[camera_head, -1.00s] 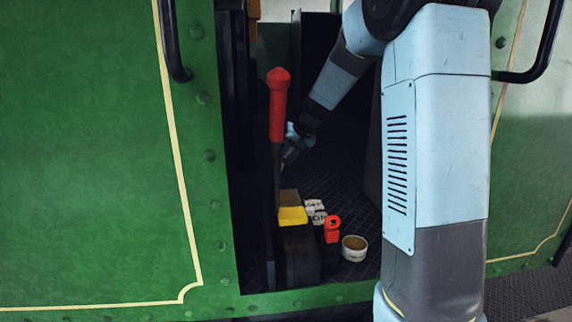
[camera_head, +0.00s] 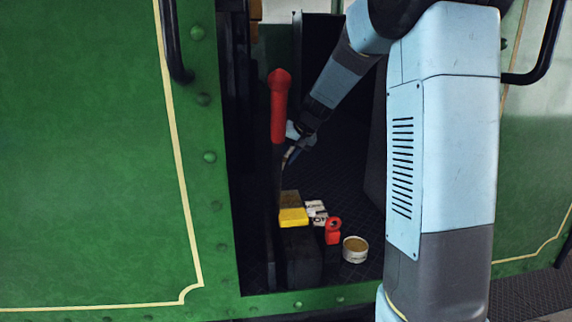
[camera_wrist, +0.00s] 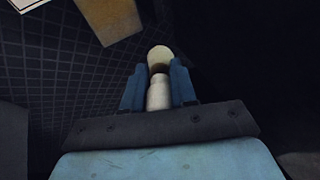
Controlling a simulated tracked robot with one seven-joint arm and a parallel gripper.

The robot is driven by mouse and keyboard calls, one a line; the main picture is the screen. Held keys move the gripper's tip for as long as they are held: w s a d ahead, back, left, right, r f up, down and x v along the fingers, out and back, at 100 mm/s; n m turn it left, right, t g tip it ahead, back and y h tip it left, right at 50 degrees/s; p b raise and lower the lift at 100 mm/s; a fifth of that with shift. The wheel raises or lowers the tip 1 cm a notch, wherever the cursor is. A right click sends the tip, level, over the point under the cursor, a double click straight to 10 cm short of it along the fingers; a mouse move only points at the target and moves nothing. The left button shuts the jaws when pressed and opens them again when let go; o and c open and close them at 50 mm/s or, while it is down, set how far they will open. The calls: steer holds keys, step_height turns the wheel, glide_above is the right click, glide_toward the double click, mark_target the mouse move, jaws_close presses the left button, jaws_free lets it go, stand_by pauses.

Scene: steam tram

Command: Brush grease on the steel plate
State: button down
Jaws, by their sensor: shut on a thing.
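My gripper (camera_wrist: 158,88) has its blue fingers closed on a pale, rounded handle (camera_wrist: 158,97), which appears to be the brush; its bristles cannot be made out. In the head view my gripper (camera_head: 290,156) is inside the doorway, just right of the red-handled lever, above the floor items. A brownish flat piece (camera_head: 290,198), possibly the steel plate, lies behind a yellow block (camera_head: 293,217) on a dark box. A brown piece also shows at the wrist view's top (camera_wrist: 110,16). An open pale tin (camera_head: 355,249) with brown contents, likely grease, stands on the floor at the right.
The lever (camera_head: 279,105) rises close to my gripper's left. White printed packs (camera_head: 316,211) and a red item with a ring (camera_head: 333,231) sit between block and tin. The green tram side (camera_head: 100,150) frames the narrow doorway. Dark patterned floor is free behind them.

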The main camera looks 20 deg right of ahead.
steer(key=s+a+r+t+h, duration=0.1)
steer(key=s+a+r, duration=0.2)
steer(key=s, duration=0.4)
steer(key=shift+s+d+f, duration=0.1)
steer(key=shift+d+f, duration=0.05)
steer(key=shift+f, duration=2)
